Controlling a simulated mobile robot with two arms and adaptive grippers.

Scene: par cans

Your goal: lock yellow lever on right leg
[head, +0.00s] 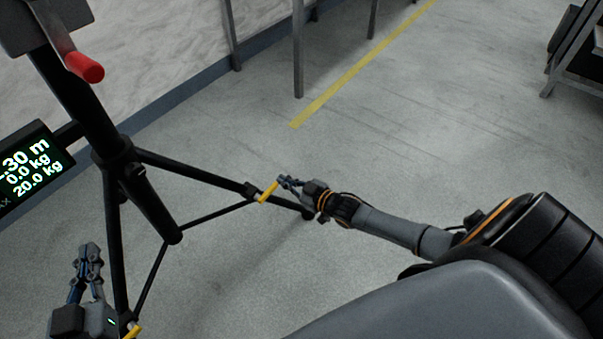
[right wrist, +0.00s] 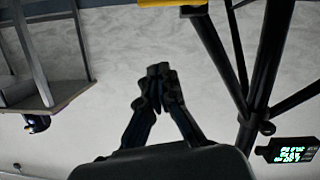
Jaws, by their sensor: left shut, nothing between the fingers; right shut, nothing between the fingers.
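The black tripod stand (head: 158,205) is at the left of the head view, with legs spreading out to the floor. The yellow lever (head: 268,191) sits on its right leg and points up to the right. It also shows as a yellow bar at the top of the right wrist view (right wrist: 172,3). My right gripper (head: 284,182) is shut and empty, its fingertips close to the lever's upper end; I cannot tell whether they touch. In the right wrist view its fingers (right wrist: 159,72) are together. My left gripper (head: 90,250) is shut and empty at the lower left.
A second yellow lever (head: 132,331) is on a nearer leg beside my left gripper. A red handle (head: 85,67) sticks out from the stand's upper part. A display (head: 30,165) hangs at the left. The floor right of the stand is clear up to a yellow line (head: 360,65).

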